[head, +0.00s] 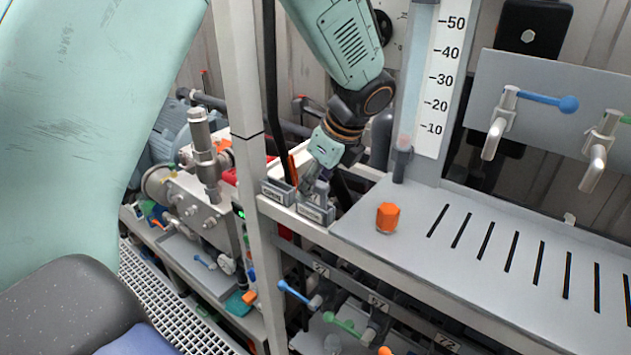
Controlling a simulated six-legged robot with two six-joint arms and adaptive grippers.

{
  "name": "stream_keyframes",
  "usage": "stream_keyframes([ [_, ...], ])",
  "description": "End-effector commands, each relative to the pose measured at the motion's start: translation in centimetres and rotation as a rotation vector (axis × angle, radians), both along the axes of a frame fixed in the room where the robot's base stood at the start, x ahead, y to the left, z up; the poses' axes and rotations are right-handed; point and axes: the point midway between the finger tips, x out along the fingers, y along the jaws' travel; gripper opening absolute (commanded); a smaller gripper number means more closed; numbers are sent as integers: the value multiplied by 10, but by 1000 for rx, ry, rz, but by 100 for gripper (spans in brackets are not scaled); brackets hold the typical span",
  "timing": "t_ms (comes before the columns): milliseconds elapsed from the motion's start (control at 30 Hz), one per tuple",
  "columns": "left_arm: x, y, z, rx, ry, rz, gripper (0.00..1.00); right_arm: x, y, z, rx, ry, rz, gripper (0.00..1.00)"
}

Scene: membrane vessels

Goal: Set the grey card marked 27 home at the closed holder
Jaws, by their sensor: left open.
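Two small grey holders with labels stand side by side on the white ledge: the left holder (277,191) and the right holder (312,213). Their small lettering is hard to read; the right one's seems to say closed. My left gripper (316,190) reaches down from the top, with its open fingers right at the right holder. The fingers cover the top of that holder, and I cannot make out a grey card there. My right gripper is not in view.
An orange hexagonal knob (387,217) stands on the slotted grey bench (490,250) right of the gripper. A graduated column (418,90) rises close behind. A white upright post (245,150) stands left of the holders. Blue (293,291) and green (342,323) valve handles sit below.

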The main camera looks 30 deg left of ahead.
Motion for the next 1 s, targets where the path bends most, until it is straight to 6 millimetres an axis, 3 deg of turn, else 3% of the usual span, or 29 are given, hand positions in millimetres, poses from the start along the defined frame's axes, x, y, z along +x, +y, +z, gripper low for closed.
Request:
stream_keyframes([
  [367, 1, -3, 8, 2, -4, -2, 44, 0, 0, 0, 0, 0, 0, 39],
  [800, -3, -34, 84, 3, -6, -1, 44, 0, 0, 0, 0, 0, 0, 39],
  [1000, -5, -43, 106, 1, -3, 0, 44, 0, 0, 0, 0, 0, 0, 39],
])
